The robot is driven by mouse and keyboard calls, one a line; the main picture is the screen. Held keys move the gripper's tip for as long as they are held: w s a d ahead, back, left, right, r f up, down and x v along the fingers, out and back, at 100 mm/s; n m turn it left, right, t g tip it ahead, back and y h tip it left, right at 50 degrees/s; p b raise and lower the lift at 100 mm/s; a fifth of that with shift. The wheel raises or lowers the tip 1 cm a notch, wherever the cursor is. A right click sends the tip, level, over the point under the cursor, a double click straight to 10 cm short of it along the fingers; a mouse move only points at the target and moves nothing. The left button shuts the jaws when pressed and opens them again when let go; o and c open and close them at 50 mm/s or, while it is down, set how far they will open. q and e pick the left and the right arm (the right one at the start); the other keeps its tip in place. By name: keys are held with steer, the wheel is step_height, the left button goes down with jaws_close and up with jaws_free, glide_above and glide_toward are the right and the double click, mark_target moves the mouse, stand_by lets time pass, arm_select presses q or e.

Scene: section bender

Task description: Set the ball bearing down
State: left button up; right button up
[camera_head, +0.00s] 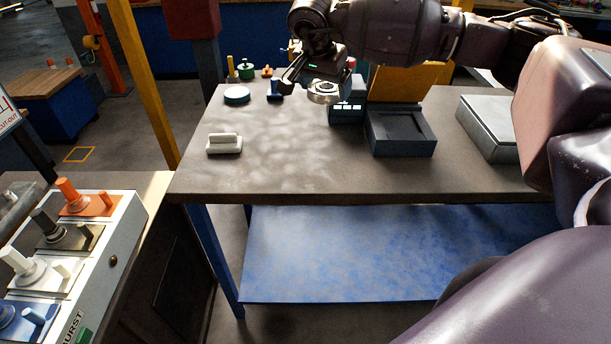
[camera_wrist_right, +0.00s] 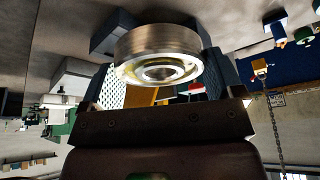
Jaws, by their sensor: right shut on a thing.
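The ball bearing (camera_head: 324,91) is a shiny metal ring, held above the back part of the grey-brown workbench (camera_head: 290,180). My right gripper (camera_head: 312,90) is shut on it, its arm reaching in from the upper right. In the right wrist view the ball bearing (camera_wrist_right: 158,52) sits between the two dark fingers of my right gripper (camera_wrist_right: 160,60), with its ringed face and centre bore showing. I cannot tell how high it hangs above the bench top. My left gripper is not in view.
A dark open-topped box (camera_head: 402,135) stands right of the bearing. A pale metal case (camera_head: 487,125) lies farther right. The middle front of the bench is clear. A control panel (camera_head: 110,250) stands at lower left.

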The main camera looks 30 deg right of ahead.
mark_target(320, 164)
steer(key=shift+a+n, duration=0.3)
steer(key=shift+a, duration=0.05)
steer(key=shift+a+n, duration=0.25)
steer(key=shift+n, duration=0.05)
steer(key=shift+t, duration=0.3)
step_height(320, 164, down, 20)
steer(key=shift+w+d+f, duration=0.1)
steer(key=shift+w+d, duration=0.05)
steer(key=shift+f, duration=0.1)
steer(key=o, duration=0.9)
steer(key=shift+f+b, duration=0.1)
steer(key=shift+b, duration=0.2)
steer(key=shift+o, duration=1)
